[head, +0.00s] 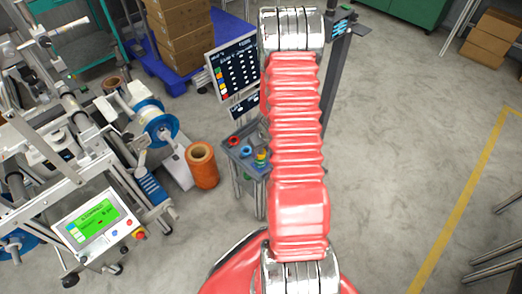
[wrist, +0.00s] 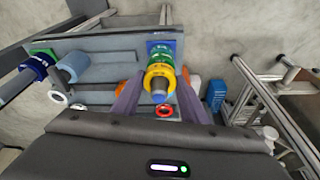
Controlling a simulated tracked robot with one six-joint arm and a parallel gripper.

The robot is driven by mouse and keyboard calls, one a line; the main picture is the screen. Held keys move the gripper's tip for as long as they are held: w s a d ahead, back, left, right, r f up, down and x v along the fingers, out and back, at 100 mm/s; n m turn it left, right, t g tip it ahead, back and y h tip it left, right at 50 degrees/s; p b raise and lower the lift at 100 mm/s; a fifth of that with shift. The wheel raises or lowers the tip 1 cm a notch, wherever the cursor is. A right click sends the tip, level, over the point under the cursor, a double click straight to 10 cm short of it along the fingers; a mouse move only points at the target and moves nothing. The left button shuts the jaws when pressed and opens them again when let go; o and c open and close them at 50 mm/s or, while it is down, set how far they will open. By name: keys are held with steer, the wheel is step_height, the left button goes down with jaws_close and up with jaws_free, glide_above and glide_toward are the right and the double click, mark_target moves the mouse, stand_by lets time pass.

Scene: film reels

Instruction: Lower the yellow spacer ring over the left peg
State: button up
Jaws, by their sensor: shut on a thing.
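The yellow spacer ring (wrist: 159,69) sits between the two fingers of my gripper (wrist: 160,84) in the wrist view. My gripper is shut on it. Another grey-blue peg (wrist: 72,65) is to the left, with dark blue and green rings (wrist: 39,62) further left. In the head view my arm hides the gripper; small yellow pieces (head: 261,155) show beside the arm.
The grey stand (head: 245,153) carries a red ring (head: 232,141) and has a label board (head: 232,68) behind it. An orange roll (head: 202,165) and a winding machine (head: 95,160) stand to its left.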

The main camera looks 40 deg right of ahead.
steer(key=o, duration=1.2)
steer(key=shift+c, duration=0.2)
steer(key=shift+r, duration=0.1)
steer(key=v, duration=1.3)
steer(key=shift+r, duration=0.25)
steer(key=shift+s, duration=0.1)
steer(key=s+a+r+t, duration=0.1)
steer(key=s+a+r, duration=0.3)
steer(key=a+r, duration=0.5)
steer(key=s+a+r+n, duration=0.1)
steer(key=s+a+r, duration=0.3)
steer(key=a+r, duration=0.6)
steer(key=s+a+r+n+t, duration=0.1)
steer(key=s+a+r, duration=0.3)
steer(key=a+r, duration=0.5)
steer(key=a, duration=0.2)
steer(key=shift+a+r+t+y, duration=0.3)
steer(key=shift+a+r, duration=0.1)
